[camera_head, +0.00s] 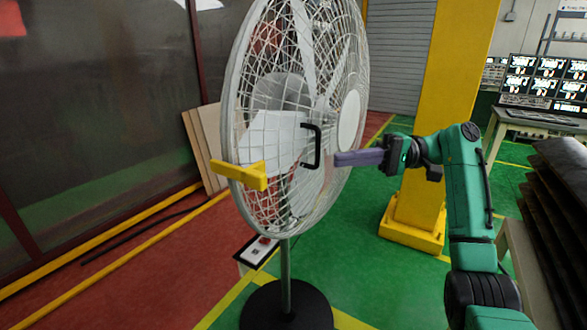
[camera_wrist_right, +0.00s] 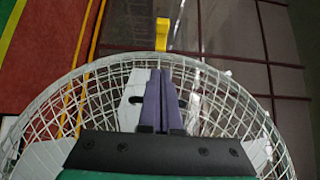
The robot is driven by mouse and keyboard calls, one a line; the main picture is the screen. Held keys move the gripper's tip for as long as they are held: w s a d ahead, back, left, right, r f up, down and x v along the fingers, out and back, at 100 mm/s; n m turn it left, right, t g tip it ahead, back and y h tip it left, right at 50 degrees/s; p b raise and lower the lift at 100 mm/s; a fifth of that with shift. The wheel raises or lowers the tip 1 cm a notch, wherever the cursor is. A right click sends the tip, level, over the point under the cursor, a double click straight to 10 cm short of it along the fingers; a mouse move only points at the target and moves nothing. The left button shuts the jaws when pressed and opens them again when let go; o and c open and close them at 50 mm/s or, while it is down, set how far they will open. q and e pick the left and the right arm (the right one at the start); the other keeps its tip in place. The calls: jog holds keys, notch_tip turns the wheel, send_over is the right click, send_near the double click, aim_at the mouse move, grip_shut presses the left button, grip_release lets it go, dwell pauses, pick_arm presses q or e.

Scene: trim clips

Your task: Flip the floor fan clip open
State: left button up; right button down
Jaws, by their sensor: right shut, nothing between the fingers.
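The floor fan (camera_head: 290,110) has a round white wire cage on a thin post with a dark round base. A yellow clip (camera_head: 240,174) sits on the cage's left rim and sticks out on both sides of it. In the right wrist view the clip (camera_wrist_right: 162,34) stands at the far rim, beyond my fingertips. My right gripper (camera_head: 340,159) has purple fingers, closed together and empty. It is to the right of the black handle and the clip, apart from the clip. The fingers (camera_wrist_right: 161,92) also show over the cage in the wrist view. My left gripper is out of view.
A black handle (camera_head: 313,146) appears in front of the cage, between the clip and my right gripper. A yellow pillar (camera_head: 425,100) stands behind my right arm. Dark stacked sheets (camera_head: 555,210) are at the far right. Green floor lies open right of the fan base.

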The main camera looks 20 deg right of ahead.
jog(key=p, duration=0.3)
send_near(262, 168)
jog(key=a, duration=0.4)
jog(key=shift+w+a+r, duration=0.1)
jog(key=shift+w+a, duration=0.1)
jog(key=shift+a, duration=0.05)
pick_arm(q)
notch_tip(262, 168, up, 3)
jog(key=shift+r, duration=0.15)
pick_arm(e)
jog(key=s+a, duration=0.2)
jog(key=shift+s+a, duration=0.2)
jog(key=shift+a, duration=0.15)
pick_arm(q)
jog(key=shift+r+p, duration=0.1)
jog(key=shift+p, duration=0.2)
